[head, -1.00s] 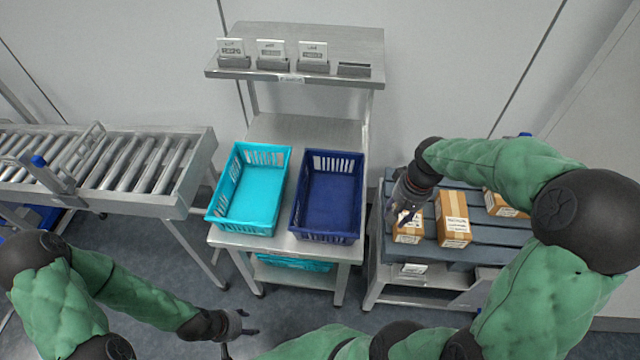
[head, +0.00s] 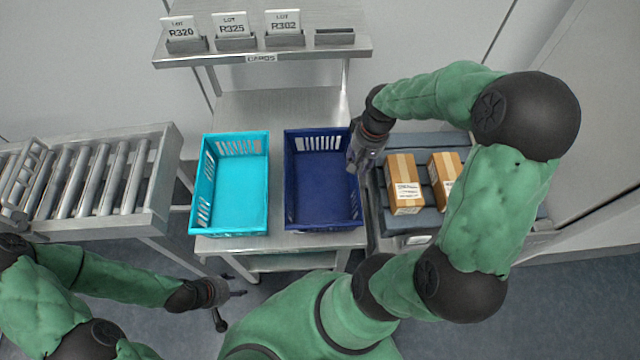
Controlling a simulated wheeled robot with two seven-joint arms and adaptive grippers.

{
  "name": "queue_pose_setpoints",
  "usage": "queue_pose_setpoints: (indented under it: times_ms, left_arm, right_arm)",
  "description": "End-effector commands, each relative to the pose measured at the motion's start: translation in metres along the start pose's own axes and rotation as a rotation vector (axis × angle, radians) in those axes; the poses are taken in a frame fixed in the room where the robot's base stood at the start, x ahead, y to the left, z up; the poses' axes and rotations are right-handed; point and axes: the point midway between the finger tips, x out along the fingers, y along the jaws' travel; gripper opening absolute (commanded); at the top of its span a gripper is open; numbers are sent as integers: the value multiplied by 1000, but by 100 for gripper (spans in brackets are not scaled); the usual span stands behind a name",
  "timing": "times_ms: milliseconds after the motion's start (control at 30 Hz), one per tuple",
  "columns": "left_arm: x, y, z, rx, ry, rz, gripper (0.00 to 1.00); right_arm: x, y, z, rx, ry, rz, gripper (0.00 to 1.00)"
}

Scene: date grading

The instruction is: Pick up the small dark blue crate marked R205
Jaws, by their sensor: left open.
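An empty dark blue crate (head: 322,226) with slotted walls stands on the metal stand, right of the middle. I can read no R205 mark on it. My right gripper (head: 354,166) is at the crate's right rim and covers part of it. I cannot tell whether its fingers touch the rim, or whether they are open or shut. My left gripper (head: 232,308) is open and empty, low at the left, in front of the stand and away from the crate.
An empty turquoise crate (head: 230,229) stands just left of the dark blue one. Lot cards R320 (head: 181,28), R325 (head: 231,24) and R302 (head: 282,21) stand on the upper shelf (head: 290,50). A roller conveyor (head: 160,170) is left. Cardboard boxes (head: 405,180) lie right.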

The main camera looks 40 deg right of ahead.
Motion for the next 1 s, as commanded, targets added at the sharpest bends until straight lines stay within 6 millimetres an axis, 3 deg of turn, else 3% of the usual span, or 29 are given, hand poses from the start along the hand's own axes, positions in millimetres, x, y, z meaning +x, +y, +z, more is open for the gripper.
queue_pose_setpoints:
  times_ms: [167, 500, 733, 867, 1000]
  left_arm:
    - [6, -2, -1, 0, 1, 0, 54]
    - [26, -9, -1, 0, 1, 0, 54]
    - [25, -9, -1, 0, 1, 0, 54]
    - [25, -9, -1, 0, 1, 0, 54]
    - [25, -9, -1, 0, 1, 0, 54]
  right_arm:
    - [11, 0, 0, 0, 2, 0, 37]
    - [53, 1, 1, 2, 3, 0, 37]
    - [53, 1, 1, 1, 4, 1, 37]
    - [53, 1, 1, 1, 4, 1, 3]
    - [53, 1, 1, 1, 4, 1, 0]
